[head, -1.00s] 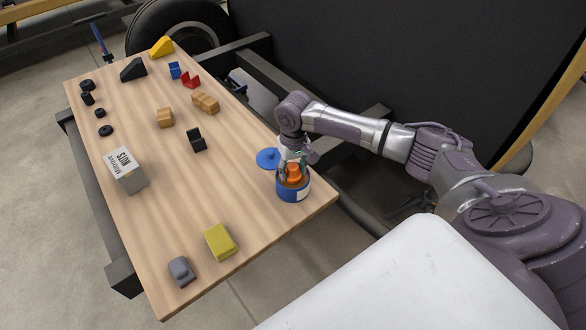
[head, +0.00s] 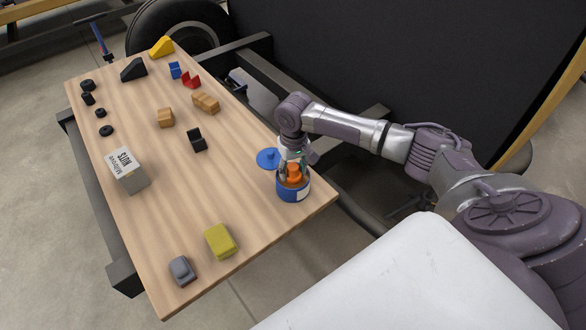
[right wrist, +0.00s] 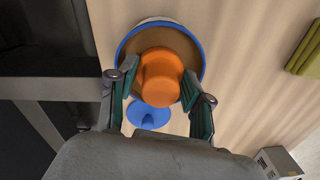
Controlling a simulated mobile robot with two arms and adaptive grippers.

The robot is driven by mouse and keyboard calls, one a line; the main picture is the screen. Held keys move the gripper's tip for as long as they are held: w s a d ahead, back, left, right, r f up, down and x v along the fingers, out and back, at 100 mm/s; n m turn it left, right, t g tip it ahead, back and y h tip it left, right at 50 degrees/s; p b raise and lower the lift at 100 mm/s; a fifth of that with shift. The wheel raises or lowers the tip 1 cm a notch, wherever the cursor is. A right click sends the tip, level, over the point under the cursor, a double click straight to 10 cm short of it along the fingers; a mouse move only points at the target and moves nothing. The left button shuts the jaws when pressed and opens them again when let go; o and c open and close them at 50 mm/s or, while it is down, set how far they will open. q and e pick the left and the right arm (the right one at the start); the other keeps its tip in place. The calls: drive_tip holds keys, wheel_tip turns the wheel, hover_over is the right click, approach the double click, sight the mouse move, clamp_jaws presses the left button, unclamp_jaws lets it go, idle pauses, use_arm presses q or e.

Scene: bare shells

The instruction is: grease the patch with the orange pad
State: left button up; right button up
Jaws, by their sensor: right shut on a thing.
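My right gripper (head: 291,166) is shut on the orange pad (head: 294,174), at the mouth of the round blue tin (head: 293,193) near the table's right corner. In the right wrist view the fingers (right wrist: 158,84) stand on either side of the round orange pad (right wrist: 160,70). Behind the pad, brown grease (right wrist: 135,42) fills the tin, inside its blue rim (right wrist: 202,55). I cannot tell whether the pad touches the grease. The flat blue lid (head: 268,158) lies beside the tin. I cannot make out a patch. My left gripper is not in view.
The wooden table (head: 170,210) also bears a yellow-green block (head: 220,241), a grey block (head: 182,270), a white-and-grey box (head: 128,170), a black holder (head: 197,140), wooden blocks and several black rings. Bare wood lies left of the tin.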

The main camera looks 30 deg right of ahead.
sight(293, 166)
drive_tip(key=shift+s+f+p, duration=0.15)
drive_tip(key=shift+p, duration=0.15)
idle(1.2)
wheel_tip(293, 166, up, 7)
drive_tip(key=p, duration=0.8)
drive_tip(key=shift+p, duration=0.4)
idle(0.5)
